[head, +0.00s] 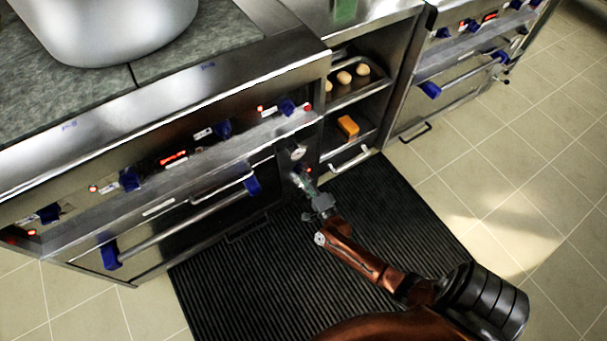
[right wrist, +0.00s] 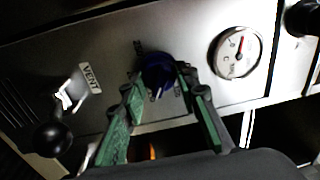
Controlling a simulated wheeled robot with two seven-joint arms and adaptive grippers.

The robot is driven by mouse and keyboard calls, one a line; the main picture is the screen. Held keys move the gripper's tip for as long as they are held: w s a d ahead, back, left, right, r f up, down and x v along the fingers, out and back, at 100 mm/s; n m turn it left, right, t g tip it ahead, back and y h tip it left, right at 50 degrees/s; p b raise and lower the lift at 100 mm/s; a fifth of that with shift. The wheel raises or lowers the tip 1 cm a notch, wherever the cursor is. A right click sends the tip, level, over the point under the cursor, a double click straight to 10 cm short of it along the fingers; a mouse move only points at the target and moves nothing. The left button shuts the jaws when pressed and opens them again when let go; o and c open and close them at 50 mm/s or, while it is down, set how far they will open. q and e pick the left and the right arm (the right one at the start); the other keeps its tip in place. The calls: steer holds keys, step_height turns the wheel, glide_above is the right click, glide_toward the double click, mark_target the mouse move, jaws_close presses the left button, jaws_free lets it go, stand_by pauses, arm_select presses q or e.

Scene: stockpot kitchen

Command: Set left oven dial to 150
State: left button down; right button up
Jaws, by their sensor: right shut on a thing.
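A dark blue oven dial (right wrist: 157,68) sits on the metal panel in the right wrist view, with small markings around it too blurred to read. My right gripper (right wrist: 163,82) has its green-padded fingers on either side of the dial and is shut on it. The number the dial points at cannot be read. My left gripper is not in view.
A round gauge (right wrist: 237,53) is right of the dial, and a VENT label (right wrist: 90,77) and black ball-ended lever (right wrist: 53,140) are left. Several blue knobs line the stove front (head: 130,179). An open shelf (head: 352,92) stands to the right. The black mat (head: 370,220) is clear.

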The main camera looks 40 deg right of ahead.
steer(key=shift+s+f, duration=0.1)
steer(key=o, duration=1.2)
steer(key=shift+c, duration=0.2)
steer(key=v, duration=1.1)
steer(key=shift+s, duration=0.45)
steer(key=shift+a, duration=0.2)
